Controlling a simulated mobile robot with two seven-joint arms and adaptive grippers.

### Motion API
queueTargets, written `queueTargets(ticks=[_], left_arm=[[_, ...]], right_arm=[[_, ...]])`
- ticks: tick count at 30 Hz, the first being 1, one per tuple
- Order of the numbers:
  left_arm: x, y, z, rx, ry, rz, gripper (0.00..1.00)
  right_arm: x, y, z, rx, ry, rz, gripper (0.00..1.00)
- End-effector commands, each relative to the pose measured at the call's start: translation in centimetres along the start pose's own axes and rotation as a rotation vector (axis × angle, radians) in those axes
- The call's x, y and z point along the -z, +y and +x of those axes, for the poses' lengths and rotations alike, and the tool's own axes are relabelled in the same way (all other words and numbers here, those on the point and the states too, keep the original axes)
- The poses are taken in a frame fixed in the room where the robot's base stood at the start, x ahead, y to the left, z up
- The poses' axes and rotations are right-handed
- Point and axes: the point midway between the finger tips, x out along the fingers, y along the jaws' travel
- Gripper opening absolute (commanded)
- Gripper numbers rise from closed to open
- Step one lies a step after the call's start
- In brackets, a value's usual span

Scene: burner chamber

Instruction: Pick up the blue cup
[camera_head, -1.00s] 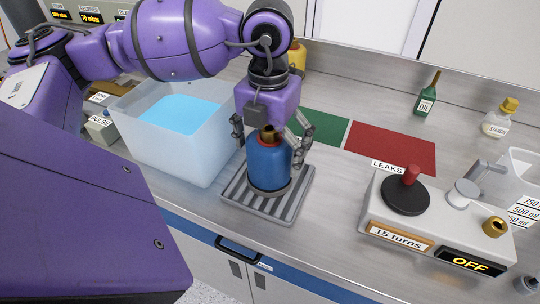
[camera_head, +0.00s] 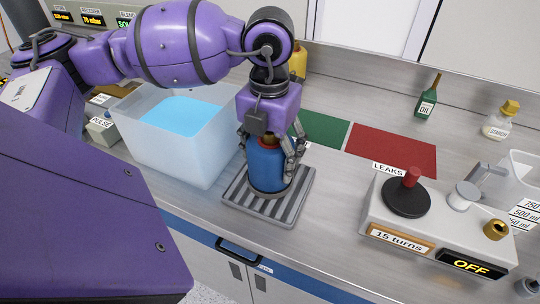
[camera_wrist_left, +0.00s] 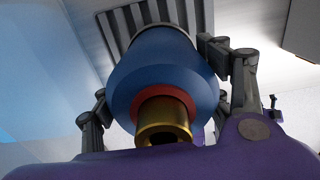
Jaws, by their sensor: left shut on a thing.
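The blue thing is a cylindrical vessel (camera_head: 268,170) with a red ring and a brass neck, more like a bottle or canister than an open cup. It stands upright on a grey grooved tray (camera_head: 233,199), with no clear gap below it. My left gripper (camera_head: 269,160) comes from above and is shut on its sides. In the left wrist view the vessel (camera_wrist_left: 160,75) sits between the two fingers, its brass neck towards the camera. The tray (camera_wrist_left: 112,24) shows behind it. My right gripper is not in view.
A translucent tub (camera_head: 190,150) of blue liquid stands close left of the tray. A console with a black knob (camera_head: 407,198) and an OFF display is at right. Green (camera_head: 322,129) and red (camera_head: 392,149) mats lie behind. An oil bottle (camera_head: 427,100) and a starch bottle (camera_head: 500,120) stand farther back.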

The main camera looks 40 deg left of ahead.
Motion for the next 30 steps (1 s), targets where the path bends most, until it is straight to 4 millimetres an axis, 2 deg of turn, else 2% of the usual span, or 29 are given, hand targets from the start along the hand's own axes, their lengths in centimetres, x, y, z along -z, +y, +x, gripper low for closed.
queueTargets(ticks=[5, 10, 19, 24, 30], left_arm=[[-0.2, -0.1, -1.3, 0.003, -0.007, 0.0, 0.44], [0.1, -0.3, -3.7, 0.004, -0.009, 0.003, 0.44], [4.8, -2.8, -9.7, 0.005, -0.011, 0.008, 0.44], [8.3, -4.6, -11.2, 0.004, -0.009, 0.008, 0.44], [11.0, -6.0, -12.6, 0.005, -0.007, 0.006, 0.44]], right_arm=[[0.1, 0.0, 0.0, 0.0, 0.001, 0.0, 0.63], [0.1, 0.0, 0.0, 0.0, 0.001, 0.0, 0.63], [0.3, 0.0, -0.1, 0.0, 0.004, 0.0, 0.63], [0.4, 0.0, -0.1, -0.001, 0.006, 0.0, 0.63], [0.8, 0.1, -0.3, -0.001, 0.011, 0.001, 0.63]])
